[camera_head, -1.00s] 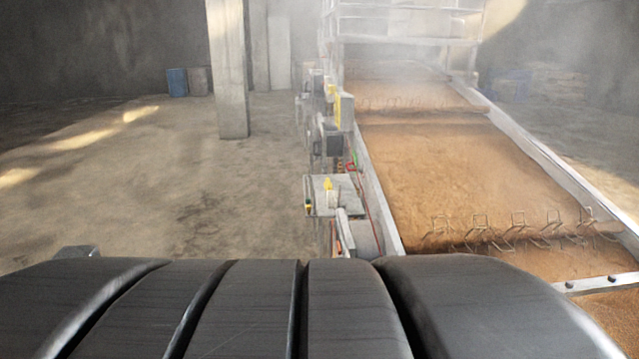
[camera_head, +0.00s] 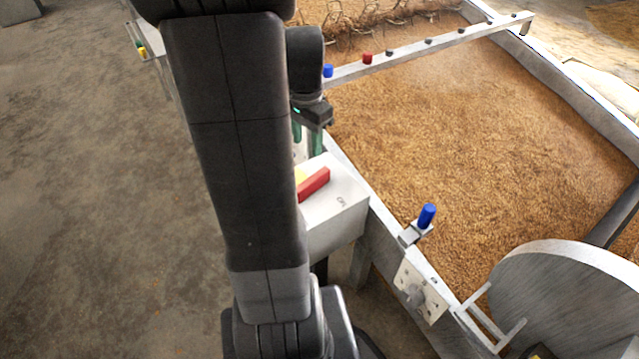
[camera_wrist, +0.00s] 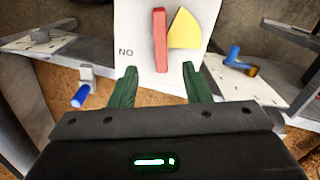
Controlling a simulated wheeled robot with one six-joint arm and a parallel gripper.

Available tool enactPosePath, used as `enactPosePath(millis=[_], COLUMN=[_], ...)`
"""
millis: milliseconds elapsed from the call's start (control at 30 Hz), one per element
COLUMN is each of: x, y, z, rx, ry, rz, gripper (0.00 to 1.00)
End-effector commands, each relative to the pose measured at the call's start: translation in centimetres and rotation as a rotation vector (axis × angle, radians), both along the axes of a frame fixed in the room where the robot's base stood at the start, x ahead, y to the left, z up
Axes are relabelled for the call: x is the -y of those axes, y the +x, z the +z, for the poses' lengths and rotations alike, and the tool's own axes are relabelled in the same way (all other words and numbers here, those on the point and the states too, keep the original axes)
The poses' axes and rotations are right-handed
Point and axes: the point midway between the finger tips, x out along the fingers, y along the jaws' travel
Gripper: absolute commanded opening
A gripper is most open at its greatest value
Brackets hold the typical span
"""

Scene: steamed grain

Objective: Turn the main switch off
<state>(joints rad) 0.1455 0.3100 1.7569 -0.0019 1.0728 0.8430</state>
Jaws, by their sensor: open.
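The main switch is a red bar handle (camera_head: 314,184) with a yellow piece (camera_head: 301,178) beside it, on top of a pale box (camera_head: 335,215). In the wrist view the red handle (camera_wrist: 160,40) stands lengthwise and the yellow wedge (camera_wrist: 184,30) is right of it. A marking like "NO" is left of the handle. My gripper (camera_head: 308,138) is open, its green fingers just beyond the box in the head view. In the wrist view its fingertips (camera_wrist: 160,73) lie either side of the handle's near end. I see no contact and cannot tell the depth gap. My arm hides part of the box.
A grain bed (camera_head: 480,120) lies right of the box behind a metal rail. A blue-handled valve (camera_head: 426,216), a round metal disc (camera_head: 570,300) and a crossbar (camera_head: 430,45) with coloured knobs are near. Open floor (camera_head: 90,200) is at the left.

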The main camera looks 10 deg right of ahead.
Motion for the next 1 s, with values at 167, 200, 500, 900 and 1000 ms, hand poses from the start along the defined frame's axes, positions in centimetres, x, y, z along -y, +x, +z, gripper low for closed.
enactPosePath(millis=[167, 200, 500, 900, 1000], x=[0.2, 0.2, 0.2, 0.2, 0.2], y=[0.6, 0.6, 0.4, 0.5, 0.5], z=[-1.2, -1.6, -7.3, -13.8, -14.3], rx=[-0.002, -0.002, -0.007, -0.004, -0.002], ry=[0.002, 0.002, 0.003, 0.002, 0.002], rz=[-0.029, -0.03, -0.028, -0.027, -0.027], gripper=[0.44, 0.44, 0.44, 0.44, 0.44])
